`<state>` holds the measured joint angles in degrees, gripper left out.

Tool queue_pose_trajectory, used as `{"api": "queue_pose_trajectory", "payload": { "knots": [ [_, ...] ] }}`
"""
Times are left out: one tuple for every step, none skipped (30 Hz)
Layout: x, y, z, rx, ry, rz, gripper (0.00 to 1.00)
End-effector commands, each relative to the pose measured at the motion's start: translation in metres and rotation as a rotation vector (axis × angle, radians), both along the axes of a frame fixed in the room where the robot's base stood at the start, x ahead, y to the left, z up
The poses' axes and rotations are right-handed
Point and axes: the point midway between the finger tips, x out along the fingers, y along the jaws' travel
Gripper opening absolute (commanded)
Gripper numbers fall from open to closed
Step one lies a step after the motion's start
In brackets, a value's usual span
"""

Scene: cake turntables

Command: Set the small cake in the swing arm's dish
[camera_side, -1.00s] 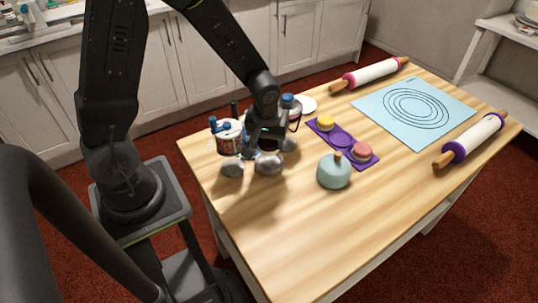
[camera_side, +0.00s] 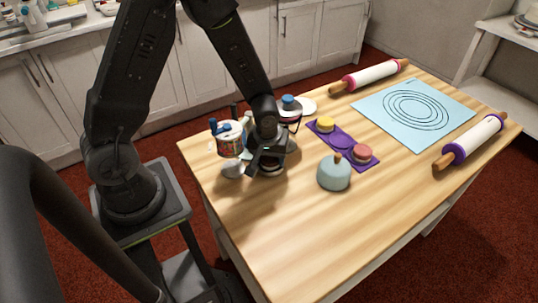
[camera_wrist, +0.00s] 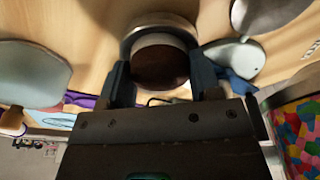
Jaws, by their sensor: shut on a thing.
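My gripper (camera_wrist: 163,80) is shut on a round small cake (camera_wrist: 160,68) with a brown face and a pale band, seen between the two fingers in the wrist view. A round grey metal dish (camera_wrist: 160,18) shows its rim just beyond the cake; I cannot tell whether the cake touches it. In the side view my gripper (camera_side: 268,160) is low over the table, and its fingers mostly hide the cake and this dish. Two other grey rounded dishes stand near, one left (camera_side: 232,170) and one behind right (camera_side: 291,147). The swing arm itself is largely hidden.
To the right are a purple tray (camera_side: 342,142) with yellow and pink cakes and a pale-blue dome (camera_side: 334,174). The front table is clear.

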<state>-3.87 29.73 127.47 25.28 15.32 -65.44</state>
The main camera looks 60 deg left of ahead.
Motion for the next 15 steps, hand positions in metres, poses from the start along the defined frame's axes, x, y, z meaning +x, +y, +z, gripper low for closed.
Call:
{"api": "queue_pose_trajectory", "payload": {
  "knots": [
    [-0.0036, 0.0003, -0.0068, -0.002, 0.012, -0.006, 0.36],
    [-0.004, 0.0003, -0.0081, -0.002, 0.014, -0.007, 0.36],
    [-0.0044, 0.0004, -0.0097, -0.002, 0.014, -0.008, 0.35],
    [-0.0047, 0.0005, -0.0106, -0.002, 0.014, -0.009, 0.35],
    [-0.0049, 0.0006, -0.0114, -0.002, 0.014, -0.009, 0.35],
    [-0.005, 0.0007, -0.0118, -0.002, 0.014, -0.009, 0.35],
    [-0.0053, 0.0009, -0.0118, -0.001, 0.014, -0.01, 0.35],
    [-0.0055, 0.0011, -0.0118, -0.002, 0.015, -0.01, 0.35],
    [-0.0059, 0.0012, -0.0119, -0.001, 0.015, -0.009, 0.61],
    [-0.006, 0.0015, -0.0119, -0.002, 0.015, -0.009, 0.64],
    [-0.006, 0.0016, -0.0119, -0.002, 0.015, -0.009, 0.67],
    [-0.0061, 0.0018, -0.012, -0.002, 0.015, -0.009, 0.71],
    [-0.0061, 0.0019, -0.0119, -0.002, 0.015, -0.008, 0.74],
    [-0.0061, 0.002, -0.0116, -0.002, 0.015, -0.008, 0.77],
    [-0.006, 0.0021, -0.0105, -0.001, 0.016, -0.008, 0.8]
  ]
}}
